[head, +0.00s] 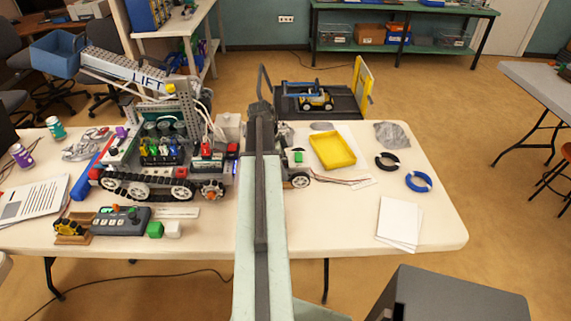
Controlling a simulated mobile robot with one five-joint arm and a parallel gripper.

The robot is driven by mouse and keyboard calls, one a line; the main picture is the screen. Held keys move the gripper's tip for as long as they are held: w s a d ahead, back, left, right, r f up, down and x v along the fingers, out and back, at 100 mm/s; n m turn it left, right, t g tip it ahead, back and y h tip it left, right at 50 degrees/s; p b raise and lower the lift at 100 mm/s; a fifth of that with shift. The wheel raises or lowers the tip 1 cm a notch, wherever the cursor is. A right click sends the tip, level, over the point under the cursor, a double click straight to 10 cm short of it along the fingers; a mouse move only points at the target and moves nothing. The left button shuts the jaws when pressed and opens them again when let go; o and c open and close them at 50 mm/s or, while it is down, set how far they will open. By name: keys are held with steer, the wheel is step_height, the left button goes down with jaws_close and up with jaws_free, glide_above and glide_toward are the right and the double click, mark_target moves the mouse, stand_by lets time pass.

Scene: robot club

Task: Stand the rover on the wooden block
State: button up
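Several wheeled machines are in the head view, and I cannot tell for sure which is the rover. A small grey one with white-hubbed wheels (299,179) stands on the table just right of my arm, partly hidden by it. A large tracked one (150,185) with a LIFT arm stands at left. A small yellow-wheeled one (318,103) is at the black case behind the table. A small wooden piece (73,239) at the front left has a yellow and black item on it. My gripper (264,88) is at the arm's far end, above the table's back edge; its fingers are unclear.
The white table (330,220) has clear room at front centre. A yellow tray (332,150), black ring (387,161), blue ring (418,181) and white papers (399,222) lie at right.

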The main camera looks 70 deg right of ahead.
steer(key=d, duration=0.1)
steer(key=w+d, duration=0.1)
steer(key=d, duration=0.3)
steer(key=shift+w+d+f, duration=0.1)
steer(key=shift+w+f, duration=0.1)
steer(key=shift+f, duration=0.05)
step_height(320, 180, down, 4)
steer(key=b, duration=0.4)
steer(key=shift+d+r, duration=0.15)
steer(key=shift+r, duration=0.05)
steer(key=shift+f+b, duration=0.4)
steer(key=shift+f, duration=0.05)
steer(key=shift+f, duration=0.15)
steer(key=o, duration=1.9)
